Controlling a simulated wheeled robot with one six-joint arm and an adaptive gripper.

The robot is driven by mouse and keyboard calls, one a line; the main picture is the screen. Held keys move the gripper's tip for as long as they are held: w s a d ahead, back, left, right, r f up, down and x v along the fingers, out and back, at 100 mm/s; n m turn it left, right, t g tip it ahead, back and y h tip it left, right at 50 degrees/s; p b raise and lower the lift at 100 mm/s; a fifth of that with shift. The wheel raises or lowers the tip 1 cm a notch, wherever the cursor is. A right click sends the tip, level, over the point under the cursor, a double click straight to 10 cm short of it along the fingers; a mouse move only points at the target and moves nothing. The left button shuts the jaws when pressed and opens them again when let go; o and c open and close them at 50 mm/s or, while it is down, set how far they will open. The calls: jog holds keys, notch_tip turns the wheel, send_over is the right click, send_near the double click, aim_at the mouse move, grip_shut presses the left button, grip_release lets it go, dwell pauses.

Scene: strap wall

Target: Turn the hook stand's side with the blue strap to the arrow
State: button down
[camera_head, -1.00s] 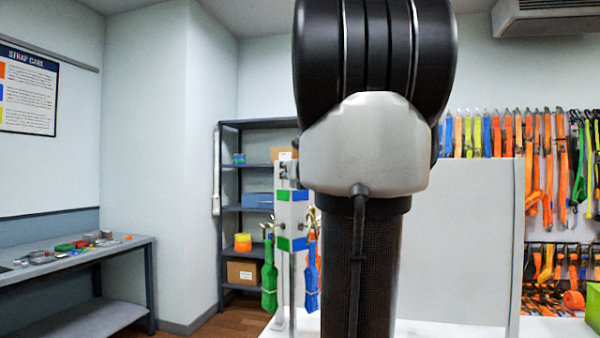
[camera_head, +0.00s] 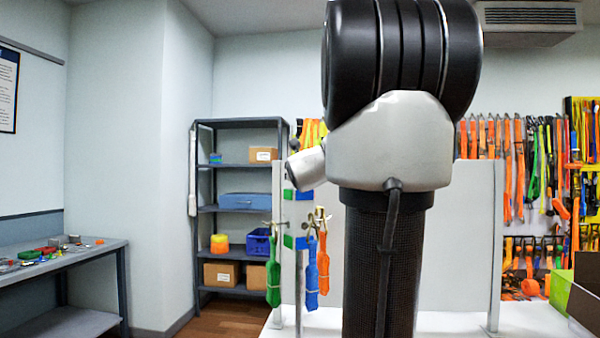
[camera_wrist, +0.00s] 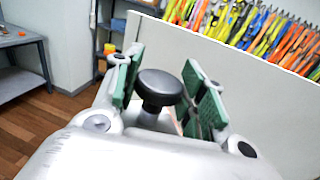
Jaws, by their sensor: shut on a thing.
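The hook stand (camera_head: 303,222), a pale post with green and blue marks, shows left of my arm in the head view. A green strap (camera_head: 273,277) hangs at its left, a blue strap (camera_head: 311,280) in the middle, and an orange strap (camera_head: 323,262) at the right, close to my arm. In the wrist view my gripper (camera_wrist: 165,82) has its green-padded fingers on either side of a round black knob (camera_wrist: 160,86) and is shut on it. My arm hides part of the stand. I see no arrow.
A pale upright panel (camera_head: 462,235) stands behind my arm on a white top (camera_head: 530,320). A grey shelf (camera_head: 240,208) stands behind at the left, a workbench (camera_head: 70,262) farther left. Straps hang on the right wall; a green box (camera_head: 561,290) sits at the right.

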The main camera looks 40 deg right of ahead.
dwell(0.3)
jog(key=c, duration=0.9)
grip_release()
jog(key=shift+o, duration=0.2)
jog(key=v, duration=1.2)
jog(key=shift+c, duration=0.3)
